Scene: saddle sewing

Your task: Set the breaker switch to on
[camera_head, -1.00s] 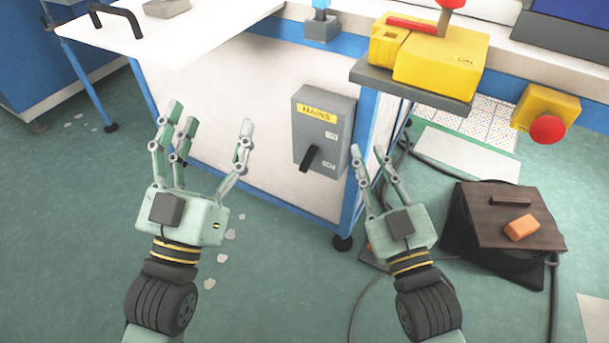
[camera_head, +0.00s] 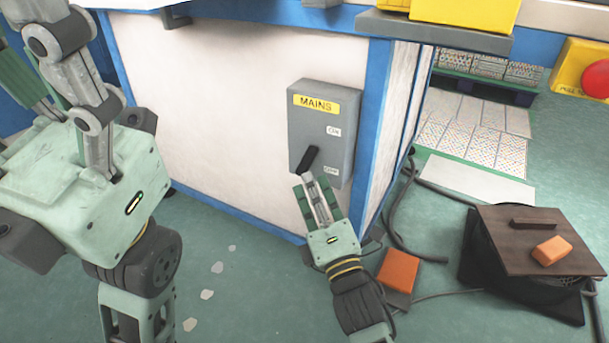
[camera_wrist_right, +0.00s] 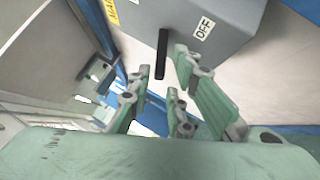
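The grey breaker box (camera_head: 347,130) with a yellow MAINS label hangs on the white panel. Its black switch handle (camera_head: 307,159) points down, towards the lower OFF label; the ON label is above. My right gripper (camera_head: 311,184) is just below the handle, fingers pointing up at it. In the right wrist view the handle (camera_wrist_right: 162,50) reaches down between the spread fingers of the right gripper (camera_wrist_right: 162,72); I cannot tell whether they touch it. My left gripper (camera_head: 38,60) is large at the left, close to the camera, with its fingers apart and empty.
A blue frame post (camera_head: 374,125) stands right of the box. On the floor to the right are a dark box with a brown lid (camera_head: 500,252), an orange block (camera_head: 399,270) and cables. A grey shelf (camera_head: 430,30) juts out above the breaker box.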

